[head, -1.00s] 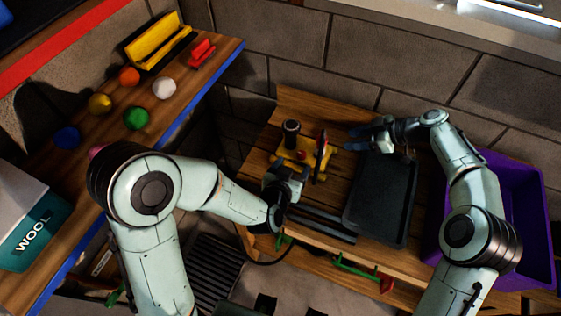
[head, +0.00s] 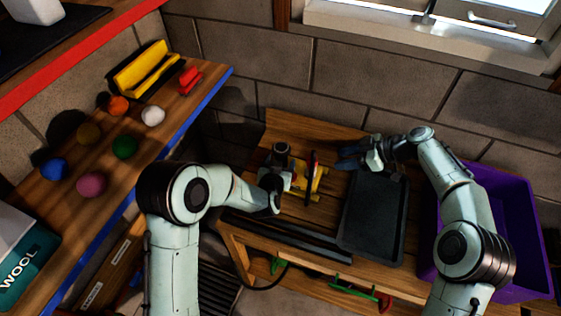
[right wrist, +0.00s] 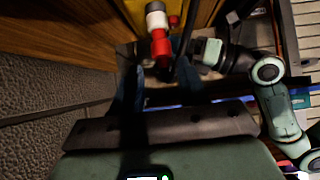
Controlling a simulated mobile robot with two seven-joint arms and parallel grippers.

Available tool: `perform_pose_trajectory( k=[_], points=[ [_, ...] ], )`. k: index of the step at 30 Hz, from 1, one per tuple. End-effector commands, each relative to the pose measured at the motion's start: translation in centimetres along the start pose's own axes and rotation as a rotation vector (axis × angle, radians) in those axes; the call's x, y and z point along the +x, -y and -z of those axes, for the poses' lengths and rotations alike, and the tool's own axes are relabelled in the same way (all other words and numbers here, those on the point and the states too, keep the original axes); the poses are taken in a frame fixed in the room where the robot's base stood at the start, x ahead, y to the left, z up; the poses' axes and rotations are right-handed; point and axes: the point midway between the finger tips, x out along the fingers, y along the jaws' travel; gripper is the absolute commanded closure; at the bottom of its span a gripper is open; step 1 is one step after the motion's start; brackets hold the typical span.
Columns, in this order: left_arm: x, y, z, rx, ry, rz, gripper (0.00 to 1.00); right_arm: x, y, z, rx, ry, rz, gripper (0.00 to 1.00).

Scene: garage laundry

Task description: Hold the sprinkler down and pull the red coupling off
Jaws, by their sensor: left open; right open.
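The yellow sprinkler (head: 322,183) sits on the wooden bench, partly hidden by my left gripper. A narrow upright red and dark part (head: 313,172) shows on it in the head view. In the right wrist view the red coupling (right wrist: 160,46) has a white band beyond it. My left gripper (head: 279,168) is open at the sprinkler's left side, by its dark cylinder; contact is unclear. It also shows in the right wrist view, right of the coupling. My right gripper (head: 350,160) is open and empty, right of the sprinkler. Its fingers (right wrist: 158,78) point toward the coupling, apart from it.
A black tray (head: 374,225) lies on the bench right of the sprinkler, below my right gripper. A purple bin (head: 525,235) stands further right. Dark bars (head: 285,237) lie along the front. A block wall closes the back. The left shelf holds several balls.

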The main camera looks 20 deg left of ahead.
Motion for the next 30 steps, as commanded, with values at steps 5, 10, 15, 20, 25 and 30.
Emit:
perform_pose_trajectory(
  k=[5,10,15,20,25,30],
  points=[
    [0.9,0.0,0.0,0.001,-0.001,0.000,0.28,0.0,0.0,0.0,0.000,0.000,0.000,0.57],
    [1.0,0.0,0.0,0.001,0.000,-0.001,0.28,0.0,0.0,0.0,0.000,0.000,0.000,0.57],
    [1.0,0.0,0.0,0.000,0.000,-0.001,0.54,0.0,0.0,0.0,0.000,0.000,0.000,0.57],
    [1.0,0.0,0.0,0.000,0.000,-0.001,1.00,0.0,0.0,0.0,0.000,0.000,0.000,0.57],
    [1.0,0.0,0.0,0.001,0.000,-0.001,1.00,0.2,-0.1,0.2,0.029,0.008,-0.025,0.40],
    [1.0,0.0,0.0,0.002,0.000,-0.001,1.00,1.0,-1.0,0.9,0.178,0.039,-0.160,0.40]
  ],
)
